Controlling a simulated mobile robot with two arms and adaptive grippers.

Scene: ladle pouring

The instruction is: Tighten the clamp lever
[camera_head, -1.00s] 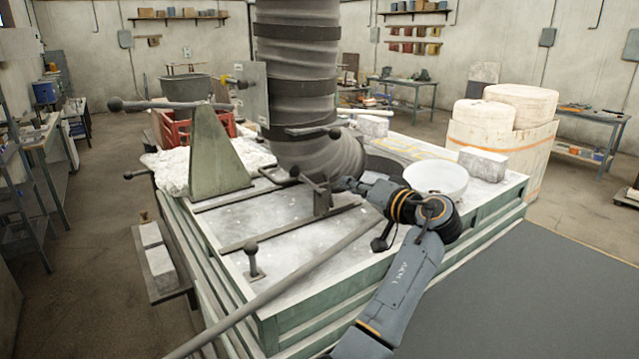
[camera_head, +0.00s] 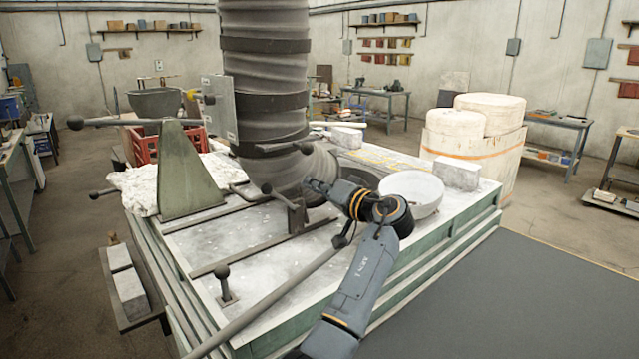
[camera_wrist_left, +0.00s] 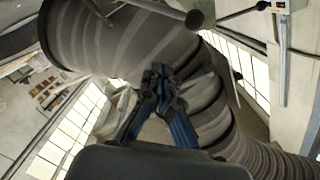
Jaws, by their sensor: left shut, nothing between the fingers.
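A dark lever with a ball knob (camera_head: 266,188) sits on an upright clamp bracket (camera_head: 297,214) at the foot of the large ribbed duct (camera_head: 268,85). Another ball-ended lever (camera_head: 305,149) crosses the duct just above. I cannot tell which one is the task's lever. My left gripper (camera_head: 308,184) is just right of the bracket and its knob, in front of the duct, apart from the knob. In the left wrist view its fingers (camera_wrist_left: 158,82) are shut and empty before the ribbed duct, with a ball-ended lever (camera_wrist_left: 194,19) above them. My right gripper is not in view.
A green wedge-shaped stand (camera_head: 188,175) with a ball-ended bar stands left on the bench (camera_head: 255,262). A short ball-topped post (camera_head: 224,285) and a long grey rod (camera_head: 270,300) are in front.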

